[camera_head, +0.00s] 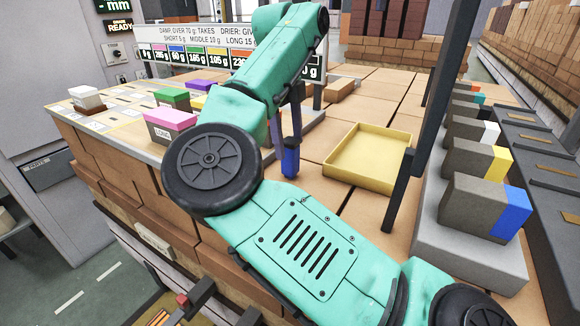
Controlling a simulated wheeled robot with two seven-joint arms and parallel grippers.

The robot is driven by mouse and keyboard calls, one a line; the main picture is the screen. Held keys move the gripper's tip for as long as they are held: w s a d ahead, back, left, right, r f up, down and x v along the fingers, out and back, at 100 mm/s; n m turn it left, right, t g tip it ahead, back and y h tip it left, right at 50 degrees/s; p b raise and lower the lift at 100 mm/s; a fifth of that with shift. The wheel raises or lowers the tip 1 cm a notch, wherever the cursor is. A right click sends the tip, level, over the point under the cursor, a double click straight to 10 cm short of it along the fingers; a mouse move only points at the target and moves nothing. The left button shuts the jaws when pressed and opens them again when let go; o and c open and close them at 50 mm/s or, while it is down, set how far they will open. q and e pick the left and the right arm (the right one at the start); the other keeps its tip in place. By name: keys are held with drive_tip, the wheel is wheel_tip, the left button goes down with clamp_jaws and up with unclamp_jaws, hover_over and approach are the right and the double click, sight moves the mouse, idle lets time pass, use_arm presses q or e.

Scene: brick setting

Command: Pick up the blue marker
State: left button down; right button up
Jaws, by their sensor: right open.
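A dark blue upright cylinder (290,160), which looks like the blue marker, stands on the brick-tiled top near the middle of the view. My right arm, teal with black joints, comes in from the lower right and bends over the top. My right gripper (289,132) points down at the cylinder, its dark fingers open around or just beside its upper part. The forearm partly hides the fingers, so I cannot tell whether they touch it. My left gripper is not in view.
A shallow yellow tray (368,182) lies empty right of the cylinder. A grey block with a blue end (512,212) heads a row of colour-ended blocks at right. A dark post (400,190) rises beside the tray. Pink (170,118) and green-topped blocks stand at left.

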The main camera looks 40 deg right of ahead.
sight(292, 161)
drive_tip(key=f, duration=0.4)
drive_tip(key=d+f, duration=0.1)
drive_tip(key=f, duration=0.1)
drive_tip(key=shift+w, duration=0.15)
drive_tip(key=shift+f, duration=0.15)
clamp_jaws()
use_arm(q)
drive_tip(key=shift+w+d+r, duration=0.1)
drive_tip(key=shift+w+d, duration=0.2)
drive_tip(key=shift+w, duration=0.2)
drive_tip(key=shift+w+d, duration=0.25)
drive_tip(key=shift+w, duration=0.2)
